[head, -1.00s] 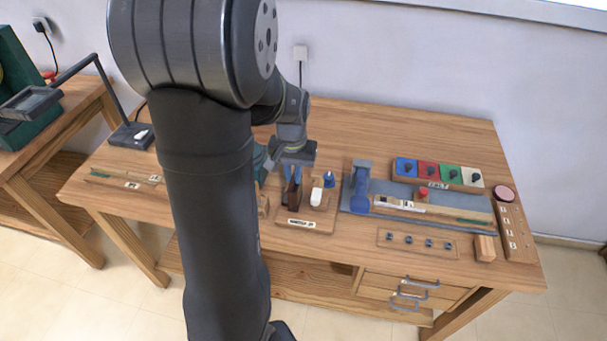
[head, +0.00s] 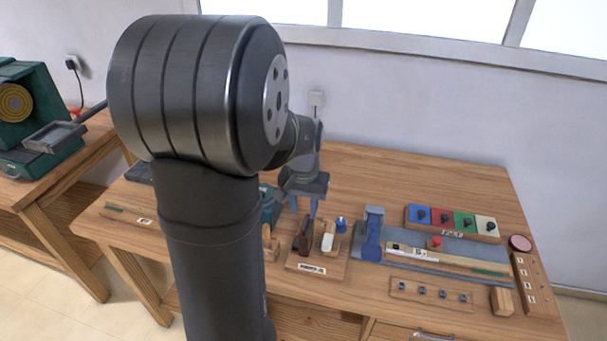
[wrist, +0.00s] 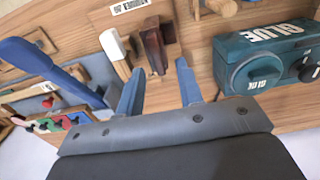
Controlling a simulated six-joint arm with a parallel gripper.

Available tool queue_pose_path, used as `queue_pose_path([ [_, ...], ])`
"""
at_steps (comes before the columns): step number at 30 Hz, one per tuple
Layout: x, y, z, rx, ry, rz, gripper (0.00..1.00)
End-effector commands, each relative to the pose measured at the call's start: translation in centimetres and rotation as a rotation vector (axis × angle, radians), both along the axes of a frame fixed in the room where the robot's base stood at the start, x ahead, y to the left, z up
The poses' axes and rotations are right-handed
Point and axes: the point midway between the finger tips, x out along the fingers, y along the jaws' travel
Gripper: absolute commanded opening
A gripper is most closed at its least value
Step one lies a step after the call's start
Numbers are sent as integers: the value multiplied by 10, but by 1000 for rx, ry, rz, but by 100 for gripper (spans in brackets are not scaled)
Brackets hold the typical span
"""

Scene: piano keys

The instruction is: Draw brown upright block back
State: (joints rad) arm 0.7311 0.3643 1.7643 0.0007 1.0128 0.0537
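The brown upright block (head: 303,238) stands on a small labelled wooden board (head: 306,267), beside a white upright block (head: 328,238). My gripper (head: 303,213) is above and behind the brown block in the head view. The brown block (wrist: 153,48) shows just beyond the fingertips, roughly in line with the gap. I see no contact. The white block (wrist: 113,45) is left of it there.
A teal box labelled GLUE (wrist: 265,55) is close to the right finger in the wrist view. A blue upright tool (head: 372,238) and a rail board (head: 450,262) lie to the right. A panel of coloured squares (head: 452,222) is behind. Bare tabletop lies at the back.

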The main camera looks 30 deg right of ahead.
Motion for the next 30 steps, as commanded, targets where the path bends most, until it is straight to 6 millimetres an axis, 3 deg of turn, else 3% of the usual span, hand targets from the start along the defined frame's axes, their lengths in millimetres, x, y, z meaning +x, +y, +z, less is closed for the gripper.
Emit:
queue_pose_path([
  [9,1,0,81,-4,-5,0,34],
  [15,1,0,117,-2,-4,0,34],
  [21,1,0,133,-1,-2,0,34],
  [30,0,1,134,0,-1,0,34],
])
